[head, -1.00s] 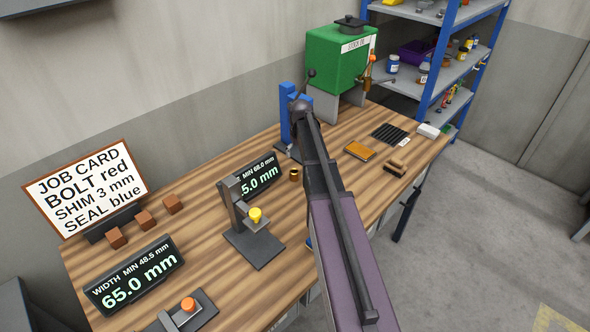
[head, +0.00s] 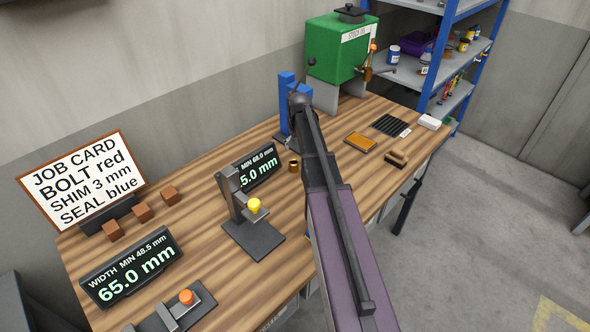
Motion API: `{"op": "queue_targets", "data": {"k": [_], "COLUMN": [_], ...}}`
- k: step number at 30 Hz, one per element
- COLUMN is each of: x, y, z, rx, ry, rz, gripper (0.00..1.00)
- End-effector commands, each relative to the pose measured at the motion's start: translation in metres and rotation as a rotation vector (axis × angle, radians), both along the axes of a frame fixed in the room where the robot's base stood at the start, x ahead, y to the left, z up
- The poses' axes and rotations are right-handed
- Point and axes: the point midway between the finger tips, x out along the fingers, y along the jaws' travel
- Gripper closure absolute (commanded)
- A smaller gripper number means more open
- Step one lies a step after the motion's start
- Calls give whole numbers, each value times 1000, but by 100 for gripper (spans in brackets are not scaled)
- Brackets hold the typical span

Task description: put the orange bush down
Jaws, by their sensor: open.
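A small orange-brown hollow cylinder (head: 294,165), which looks like the bush, stands upright on the wooden bench (head: 205,240). It is just right of a tilted black display (head: 257,166) and left of my arm. Nothing is seen holding it. My arm crosses the middle of the picture and reaches up to the blue stand (head: 286,105). My gripper cannot be made out; the end of the arm is hidden behind its own links.
A gauge with a yellow knob (head: 253,205) and one with an orange knob (head: 187,297) stand left. Behind are the job card (head: 78,178) and brown blocks (head: 141,212). A green box (head: 337,48), orange tray (head: 360,142) and black slotted rack (head: 391,125) are beyond my arm.

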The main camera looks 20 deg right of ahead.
Motion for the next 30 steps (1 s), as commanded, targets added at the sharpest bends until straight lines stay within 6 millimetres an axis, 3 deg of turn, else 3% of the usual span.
{"op": "queue_targets", "data": {"k": [18,30], "x": [6,8], "y": [-1,-1], "z": [-53,-65], "rx": [0,0], "ry": [0,0], "rz": [-1,-2], "gripper": [7,7]}}
